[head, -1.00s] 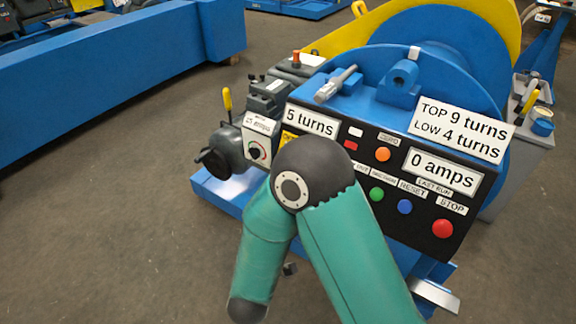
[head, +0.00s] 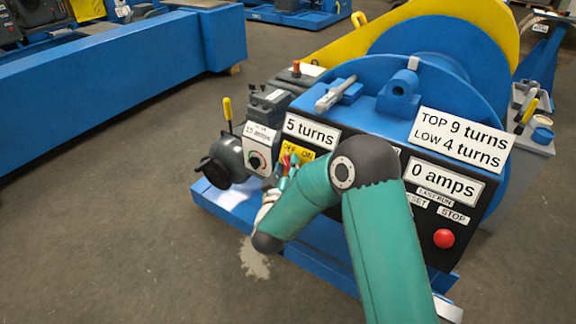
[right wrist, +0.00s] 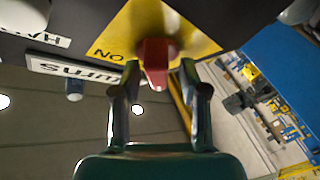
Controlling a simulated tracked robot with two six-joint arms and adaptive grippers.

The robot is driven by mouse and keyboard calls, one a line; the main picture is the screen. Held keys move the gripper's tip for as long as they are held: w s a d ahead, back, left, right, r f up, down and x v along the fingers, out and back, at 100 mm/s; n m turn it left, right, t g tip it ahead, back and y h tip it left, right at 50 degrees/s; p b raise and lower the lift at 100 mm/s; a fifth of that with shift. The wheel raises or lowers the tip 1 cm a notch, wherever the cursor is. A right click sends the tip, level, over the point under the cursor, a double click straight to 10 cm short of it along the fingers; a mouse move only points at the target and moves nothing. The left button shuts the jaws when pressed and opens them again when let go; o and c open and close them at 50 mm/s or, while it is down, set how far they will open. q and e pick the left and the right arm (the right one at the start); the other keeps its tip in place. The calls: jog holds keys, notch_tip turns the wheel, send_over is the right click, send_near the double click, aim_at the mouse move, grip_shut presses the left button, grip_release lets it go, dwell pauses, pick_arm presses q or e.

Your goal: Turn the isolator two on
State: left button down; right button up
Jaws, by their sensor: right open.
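A red switch handle (right wrist: 156,64) sits on a yellow plate (right wrist: 130,30) in the right wrist view; the plate's "ON" reads upside down there. In the head view the yellow plate (head: 308,151) with "OFF" and "ON" is on the black panel, partly hidden by my arm. My right gripper (right wrist: 159,75) is open, with one fingertip on each side of the handle; I cannot tell if they touch it. In the head view my right gripper (head: 290,164) is small at the panel's left end. I cannot read which isolator this is. My left gripper is not in view.
A grey box with a rotary knob (head: 257,160) and a dark round motor (head: 224,162) stand left of the panel. A red stop button (head: 444,238) is at the panel's right. A yellow-handled lever (head: 227,109) rises at the left. The floor at left is clear.

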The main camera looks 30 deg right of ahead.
jog(key=shift+w+d, duration=0.15)
jog(key=shift+c, duration=0.2)
grip_shut()
jog(key=shift+f, duration=0.1)
